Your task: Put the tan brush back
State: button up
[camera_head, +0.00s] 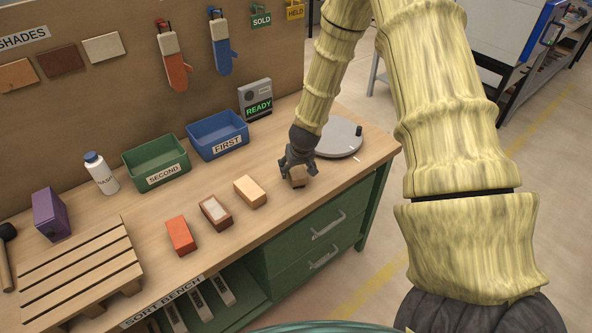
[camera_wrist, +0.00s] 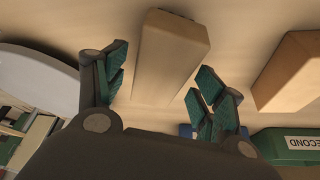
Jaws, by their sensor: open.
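I see nothing that I can clearly name a tan brush. A tan block (camera_head: 298,177) stands on the bench near its front edge, under my gripper (camera_head: 294,163). In the wrist view the tan block (camera_wrist: 172,52) is a plain long box lying between the two open fingers of my gripper (camera_wrist: 158,80). Space shows on both sides of the block, and no grip on it shows. In the head view my gripper hides part of the block.
A light orange brick (camera_head: 250,191), a brick with a pale top (camera_head: 215,212) and a red-orange brick (camera_head: 180,235) lie left of my gripper. Behind are the green SECOND bin (camera_head: 157,165) and blue FIRST bin (camera_head: 218,137). A grey disc (camera_head: 338,139) lies close behind right.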

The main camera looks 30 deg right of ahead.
jog(key=b+v, duration=0.2)
jog(key=v, duration=0.8)
jog(key=shift+r, duration=0.15)
